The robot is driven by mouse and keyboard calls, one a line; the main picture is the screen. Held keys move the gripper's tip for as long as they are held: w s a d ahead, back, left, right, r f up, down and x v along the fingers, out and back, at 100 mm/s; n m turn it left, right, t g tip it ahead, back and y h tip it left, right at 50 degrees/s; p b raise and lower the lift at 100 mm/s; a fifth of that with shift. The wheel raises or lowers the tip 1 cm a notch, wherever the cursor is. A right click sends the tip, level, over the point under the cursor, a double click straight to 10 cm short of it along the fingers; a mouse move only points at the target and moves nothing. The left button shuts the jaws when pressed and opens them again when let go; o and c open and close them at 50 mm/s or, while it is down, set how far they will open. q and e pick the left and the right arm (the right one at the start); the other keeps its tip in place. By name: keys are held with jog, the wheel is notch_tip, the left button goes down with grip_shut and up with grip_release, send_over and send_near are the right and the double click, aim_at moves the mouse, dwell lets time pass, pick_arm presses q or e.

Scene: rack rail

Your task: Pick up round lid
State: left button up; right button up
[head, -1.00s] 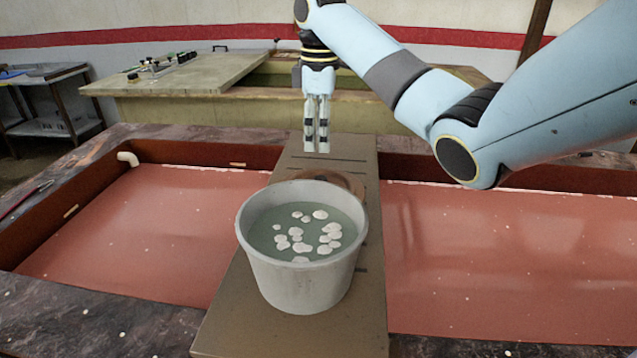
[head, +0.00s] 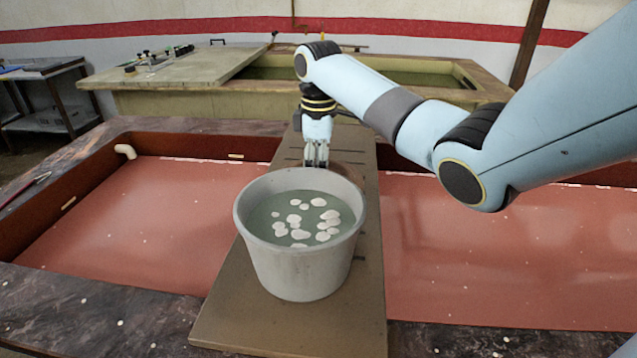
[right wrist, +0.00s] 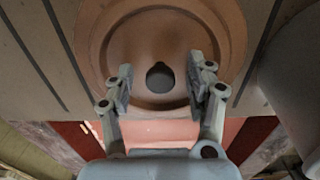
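The round lid (right wrist: 222,32) is reddish-brown with raised rings, and a dark round spot with a small pointed shape shows near its middle. It lies on the board. In the head view the bucket and my gripper hide most of it. My right gripper (head: 316,160) points down over the lid, just behind the bucket. In the right wrist view its two fingers (right wrist: 160,88) are spread apart on either side of the lid's middle, with nothing held between them. I cannot tell whether the fingertips touch the lid. My left gripper is not in view.
A grey bucket (head: 258,250) of liquid with several pale floating pieces stands on the brown slotted board (head: 235,318), close in front of my right gripper. The board spans a basin with a red floor (head: 480,260). A second tank (head: 200,105) stands behind.

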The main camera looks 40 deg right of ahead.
grip_shut()
dwell(0.4)
